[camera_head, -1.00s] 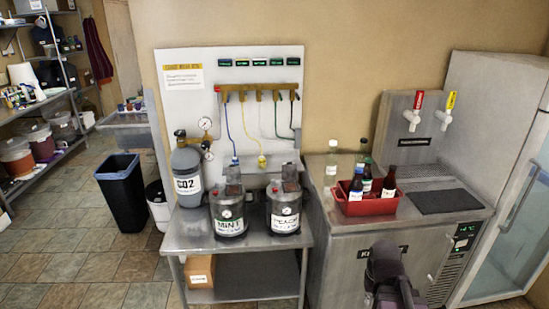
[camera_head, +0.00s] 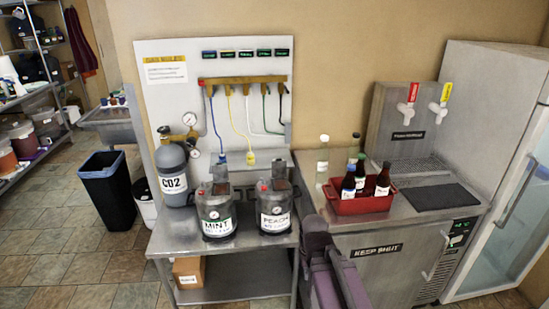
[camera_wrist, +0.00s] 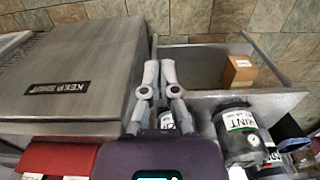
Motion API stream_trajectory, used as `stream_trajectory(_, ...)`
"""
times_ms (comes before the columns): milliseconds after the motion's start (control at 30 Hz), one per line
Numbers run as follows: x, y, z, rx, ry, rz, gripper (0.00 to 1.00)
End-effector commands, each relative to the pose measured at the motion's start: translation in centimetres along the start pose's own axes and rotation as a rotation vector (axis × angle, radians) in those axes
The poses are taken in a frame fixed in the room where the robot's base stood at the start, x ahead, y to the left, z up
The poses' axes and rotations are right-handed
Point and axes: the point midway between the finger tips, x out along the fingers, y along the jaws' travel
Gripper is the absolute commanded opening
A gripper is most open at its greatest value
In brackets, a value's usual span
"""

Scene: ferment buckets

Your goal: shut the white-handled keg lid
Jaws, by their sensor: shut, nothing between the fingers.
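The MINT keg (camera_head: 217,213) and the PEACH keg (camera_head: 274,209) stand side by side on a steel table. A raised flap shows behind each keg's top. I cannot make out a white handle on either. My gripper (camera_head: 314,222) is shut and empty, right of the PEACH keg, in front of the cooler counter. In the wrist view, my gripper (camera_wrist: 160,65) points over the gap between cooler and table. There the MINT keg (camera_wrist: 240,132) is to its right, and the PEACH keg is mostly hidden behind my gripper.
A CO2 cylinder (camera_head: 173,178) stands left of the kegs, with hoses (camera_head: 247,125) hanging behind. A red crate of bottles (camera_head: 352,204) sits on the cooler counter (camera_head: 400,212) at right. A cardboard box (camera_head: 189,272) is on the lower shelf. The table's front strip is clear.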

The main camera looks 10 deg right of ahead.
Motion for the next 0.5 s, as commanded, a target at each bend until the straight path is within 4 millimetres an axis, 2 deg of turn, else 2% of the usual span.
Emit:
stream_trajectory(333,0.0,0.0,-0.1,0.0,0.001,0.0,0.0)
stream_trajectory(500,-0.5,0.0,-2.1,0.001,0.011,0.001,0.0)
